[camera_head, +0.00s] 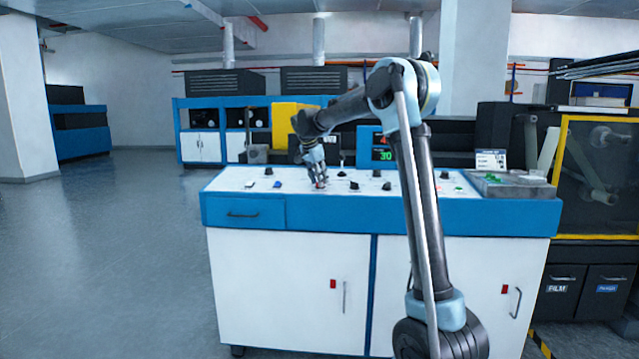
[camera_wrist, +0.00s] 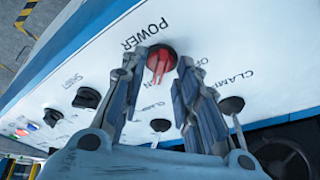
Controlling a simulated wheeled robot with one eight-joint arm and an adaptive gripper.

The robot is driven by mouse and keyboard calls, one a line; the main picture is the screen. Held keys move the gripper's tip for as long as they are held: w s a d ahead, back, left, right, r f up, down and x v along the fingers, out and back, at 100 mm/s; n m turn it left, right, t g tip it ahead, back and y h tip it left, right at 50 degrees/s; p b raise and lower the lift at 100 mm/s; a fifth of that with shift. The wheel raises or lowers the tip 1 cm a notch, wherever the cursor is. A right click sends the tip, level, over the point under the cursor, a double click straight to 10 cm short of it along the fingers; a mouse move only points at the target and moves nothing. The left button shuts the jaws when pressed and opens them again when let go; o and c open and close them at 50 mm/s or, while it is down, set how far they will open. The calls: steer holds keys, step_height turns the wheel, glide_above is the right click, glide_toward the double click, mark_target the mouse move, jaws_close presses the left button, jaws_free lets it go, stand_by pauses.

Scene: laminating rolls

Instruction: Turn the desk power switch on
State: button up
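The power switch (camera_wrist: 160,62) is a red rotary knob on a dark round base, beside the word POWER on the white panel in the wrist view. Its raised red handle runs roughly up and down in that picture. My gripper (camera_wrist: 159,68) has one finger on each side of the knob, with visible gaps, so it is open around it. In the head view my gripper (camera_head: 320,184) points down at the top of the blue and white desk (camera_head: 300,214), and it hides the power switch there.
Open floor (camera_head: 110,240) lies left.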

steer(key=v, duration=1.1)
steer(key=shift+s, duration=0.1)
steer(key=s+d+f+n+g+y, duration=0.15)
steer(key=s+d+f, duration=0.25)
steer(key=s+d, duration=0.7)
steer(key=s+d+f+n+h, duration=0.1)
steer(key=s+d+f+n, duration=0.25)
steer(key=s+d, duration=0.8)
steer(key=s+d+f+n+y, duration=0.1)
steer(key=s+d+f+n, duration=0.1)
steer(key=s+f, duration=1)
steer(key=s+d+f+n+y, duration=0.1)
steer(key=s+d+f+n, duration=0.2)
steer(key=s+f, duration=0.9)
steer(key=s+d, duration=0.1)
steer(key=d, duration=0.1)
steer(key=shift+s+d, duration=0.3)
steer(key=shift+s, duration=0.1)
steer(key=shift+f, duration=0.1)
